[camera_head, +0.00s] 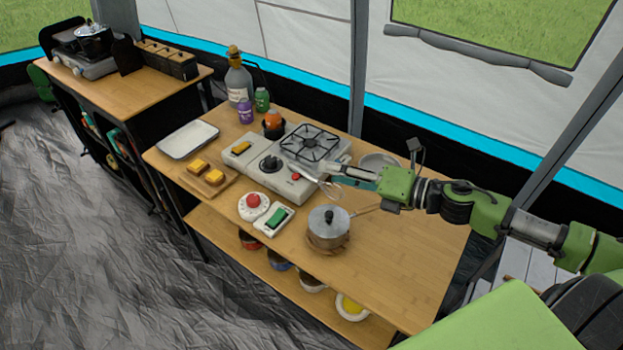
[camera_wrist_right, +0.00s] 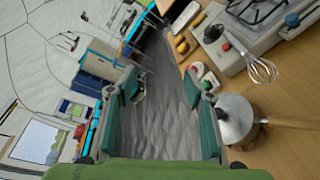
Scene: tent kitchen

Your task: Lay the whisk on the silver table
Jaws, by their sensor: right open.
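The whisk (camera_head: 328,188) is at the right front edge of the camping stove, its wire loops toward the pot, just below my right gripper in the head view. In the right wrist view the whisk (camera_wrist_right: 262,68) shows at the upper right, outside my fingers, with its handle toward the stove. My right gripper (camera_head: 347,177) is over the wooden table; the wrist view shows its two fingers (camera_wrist_right: 166,110) wide apart with nothing between them. My left gripper is not in view. I cannot identify a silver table for sure; a pale grey slatted surface (camera_head: 527,262) shows partly behind my right arm.
Another table (camera_head: 135,82) stands at the back left.

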